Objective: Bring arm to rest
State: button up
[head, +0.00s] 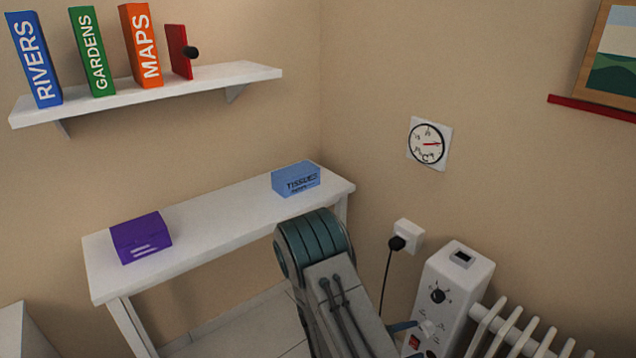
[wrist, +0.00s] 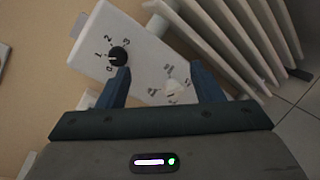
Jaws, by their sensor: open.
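My gripper (wrist: 160,85) is open in the wrist view, its two dark blue fingers apart with nothing held between them. It faces the front of a white heater control box (wrist: 135,45), which has a black dial (wrist: 118,56) and a small white knob (wrist: 176,87). The knob shows between the fingers; I cannot tell whether either finger touches it. In the head view my arm reaches down toward the control box (head: 455,275) at the lower right, and only a bit of a blue finger shows beside it.
White radiator fins (head: 515,330) stand right of the box. A plug and socket (head: 408,236) are on the wall. A white table (head: 215,232) holds a purple box (head: 140,238) and a blue tissue box (head: 296,180). Above is a shelf (head: 200,83) with books.

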jog(key=s+d+r+m+g+y+p, duration=0.1)
jog(key=s+r+m+g+y+p, duration=0.3)
jog(key=r, duration=0.6)
jog(key=s+r+m+g+y+p, duration=0.2)
jog(key=s+r+m+g+p, duration=0.25)
jog(key=r, duration=0.55)
jog(key=s+a+r+m+t+y+p, duration=0.2)
jog(key=s+a+r+y, duration=0.1)
jog(key=r, duration=0.6)
jog(key=s+a+r+m+t+y+p, duration=0.3)
jog(key=a+r+y, duration=0.2)
jog(key=r, duration=0.5)
jog(key=shift+s+a+r+y+p, duration=0.2)
jog(key=shift+a+y+p, duration=0.15)
jog(key=shift+y, duration=0.25)
jog(key=shift+t, duration=0.25)
